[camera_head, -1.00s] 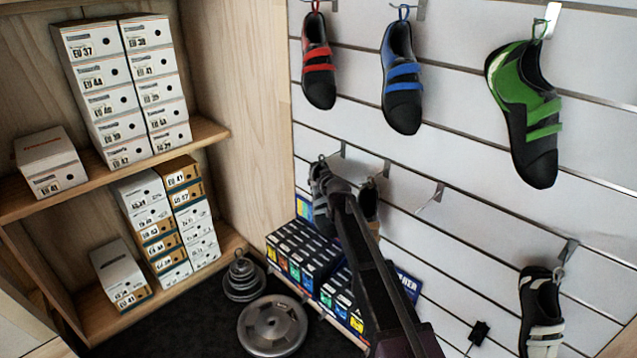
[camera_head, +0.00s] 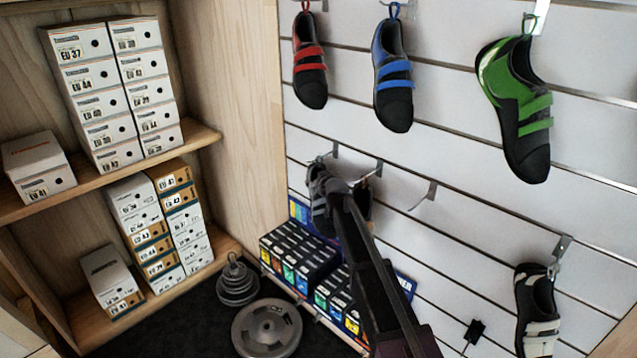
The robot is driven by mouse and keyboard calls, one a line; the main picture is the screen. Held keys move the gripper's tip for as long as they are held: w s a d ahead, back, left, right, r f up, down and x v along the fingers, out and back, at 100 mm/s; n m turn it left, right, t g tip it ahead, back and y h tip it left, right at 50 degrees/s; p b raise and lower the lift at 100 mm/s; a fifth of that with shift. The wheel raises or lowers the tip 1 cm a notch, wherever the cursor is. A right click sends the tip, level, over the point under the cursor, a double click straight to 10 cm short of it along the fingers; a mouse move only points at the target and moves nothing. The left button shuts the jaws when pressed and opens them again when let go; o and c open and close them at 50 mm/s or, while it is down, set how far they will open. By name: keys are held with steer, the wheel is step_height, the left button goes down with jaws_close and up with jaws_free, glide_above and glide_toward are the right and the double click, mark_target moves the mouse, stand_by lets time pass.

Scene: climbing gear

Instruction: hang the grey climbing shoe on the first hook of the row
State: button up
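My gripper (camera_head: 335,192) is dark and reaches up from the bottom, overlapping the right side of this shoe. Its fingers are too small and dark to read, so whether it grips the shoe is unclear. Behind my arm, another shoe (camera_head: 364,200) is mostly hidden below the second hook (camera_head: 374,170).
The third hook (camera_head: 425,194) is empty. A black-and-white shoe (camera_head: 538,312) hangs at the far right. Red (camera_head: 310,75), blue (camera_head: 394,85) and green (camera_head: 518,105) shoes hang above. Small boxes (camera_head: 300,258) stand below, weight plates (camera_head: 266,328) on the floor, and a shoebox shelf (camera_head: 95,182) at left.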

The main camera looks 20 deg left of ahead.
stand_by(0.4)
steer(key=o, duration=1)
steer(key=shift+w+d+r, duration=0.1)
